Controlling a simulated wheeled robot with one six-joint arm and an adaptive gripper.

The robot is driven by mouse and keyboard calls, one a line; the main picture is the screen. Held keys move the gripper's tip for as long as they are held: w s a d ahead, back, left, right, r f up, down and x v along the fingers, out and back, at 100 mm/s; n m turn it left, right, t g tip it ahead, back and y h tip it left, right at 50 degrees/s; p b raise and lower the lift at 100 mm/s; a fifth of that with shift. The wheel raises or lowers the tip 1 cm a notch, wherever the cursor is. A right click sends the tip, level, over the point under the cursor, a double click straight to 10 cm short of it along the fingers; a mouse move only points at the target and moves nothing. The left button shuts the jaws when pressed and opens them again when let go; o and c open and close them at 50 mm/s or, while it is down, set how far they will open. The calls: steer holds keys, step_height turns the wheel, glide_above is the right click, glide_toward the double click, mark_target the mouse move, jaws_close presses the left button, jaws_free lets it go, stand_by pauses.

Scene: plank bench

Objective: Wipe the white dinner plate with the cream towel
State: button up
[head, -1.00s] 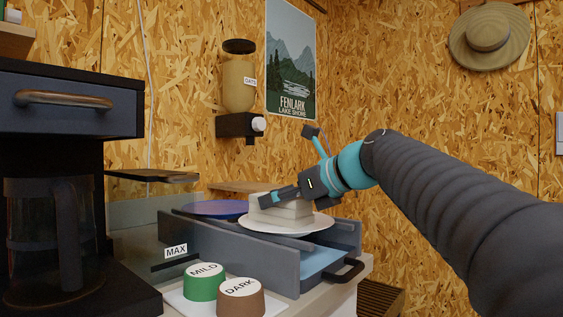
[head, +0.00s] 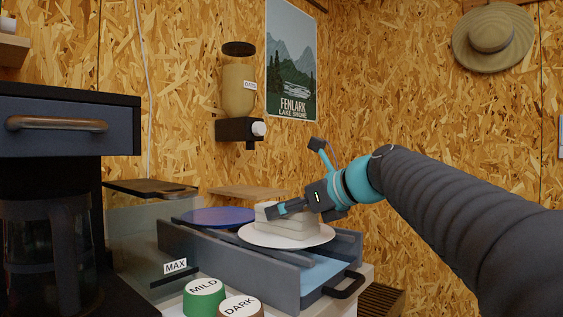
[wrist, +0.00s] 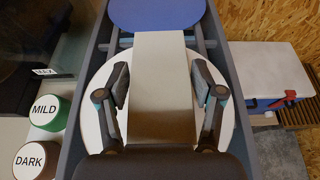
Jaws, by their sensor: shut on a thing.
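The white dinner plate (head: 262,239) lies flat across a grey rail rack and also shows in the wrist view (wrist: 97,128). The cream towel (head: 287,228) is a thick folded block on top of the plate. In the wrist view the towel (wrist: 161,85) covers the plate's middle, with white rim bare on the left and right. My gripper (head: 290,209) reaches in from the right, low over the towel. In the wrist view its two fingers (wrist: 160,84) flank the towel and are shut on it. The part of the plate under the towel is hidden.
A blue plate (head: 212,216) lies just behind on the same rack. Green MILD (head: 204,298) and brown DARK (head: 240,308) knobs stand in front. A glass-walled tank marked MAX (head: 174,266) is at left, and a dispenser (head: 239,100) hangs on the wall.

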steer(key=shift+w+a+r+p, duration=0.1)
steer(key=shift+a+r+p, duration=0.1)
steer(key=shift+r+p, duration=0.15)
steer(key=shift+d+r+p, duration=0.2)
steer(key=shift+r+p, duration=0.25)
steer(key=shift+r, duration=0.8)
steer(key=shift+d+r, duration=0.15)
steer(key=shift+r, duration=2.25)
